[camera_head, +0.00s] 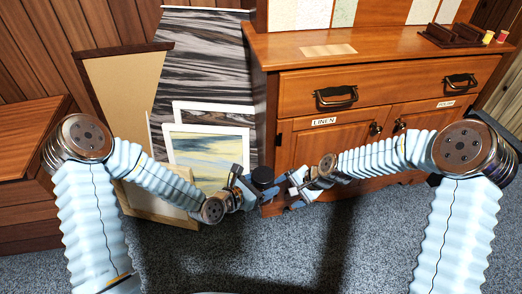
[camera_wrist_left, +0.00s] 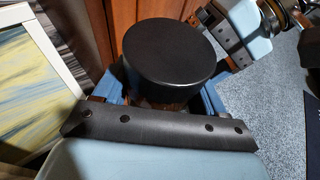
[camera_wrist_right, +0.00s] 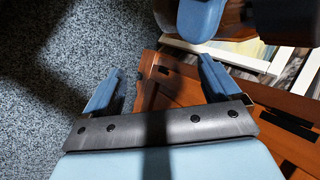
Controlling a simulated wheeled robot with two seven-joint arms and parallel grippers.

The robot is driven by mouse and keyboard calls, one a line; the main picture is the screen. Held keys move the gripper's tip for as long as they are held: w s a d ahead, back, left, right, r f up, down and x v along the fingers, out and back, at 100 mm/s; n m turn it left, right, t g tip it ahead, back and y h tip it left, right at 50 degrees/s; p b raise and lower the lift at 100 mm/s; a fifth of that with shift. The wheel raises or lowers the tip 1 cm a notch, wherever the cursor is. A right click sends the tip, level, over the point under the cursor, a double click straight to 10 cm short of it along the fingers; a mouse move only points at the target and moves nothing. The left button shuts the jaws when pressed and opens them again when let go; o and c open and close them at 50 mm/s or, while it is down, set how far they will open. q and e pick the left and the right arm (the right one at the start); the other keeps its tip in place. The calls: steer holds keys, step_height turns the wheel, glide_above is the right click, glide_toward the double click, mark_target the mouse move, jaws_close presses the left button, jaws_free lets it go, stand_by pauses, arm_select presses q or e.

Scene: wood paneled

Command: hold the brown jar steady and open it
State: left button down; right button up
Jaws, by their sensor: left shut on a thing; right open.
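The jar has a wide round black lid (camera_head: 262,175), held up between my two arms in front of the cabinet. In the left wrist view the lid (camera_wrist_left: 168,50) covers most of the jar, and only a strip of brown body (camera_wrist_left: 160,103) shows below it. My left gripper (camera_head: 256,191) is shut on the jar body under the lid. My right gripper (camera_head: 292,188) is just right of the jar, open. In the right wrist view nothing is between its fingers (camera_wrist_right: 160,85). A blue left-gripper finger and dark parts of the jar show at that view's top edge, apart from the right fingers.
A wooden cabinet (camera_head: 300,82) with drawers and doors stands close behind the grippers. Framed pictures (camera_head: 212,155) and a dark striped panel (camera_head: 205,60) lean at its left. A wooden block (camera_head: 40,130) stands far left. Grey carpet (camera_head: 290,240) in front is free.

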steer(key=g+h, duration=0.2)
glide_toward(261, 173)
steer(key=w+f, duration=0.4)
steer(key=f, duration=0.1)
steer(key=s+a+r+h, duration=0.1)
steer(key=a+r+m+h, duration=0.1)
steer(key=r, duration=0.1)
steer(key=s+a+r+m+h, duration=0.1)
steer(key=shift+s+a+r+h, duration=0.2)
steer(key=shift+s+h, duration=0.1)
steer(key=shift+s, duration=0.1)
steer(key=shift+s+r+h, duration=0.2)
steer(key=shift+s+h, duration=0.05)
steer(key=shift+h, duration=0.05)
steer(key=shift+s+a+f, duration=0.1)
steer(key=shift+m, duration=0.3)
step_height(261, 173, down, 8)
steer(key=shift+r, duration=0.2)
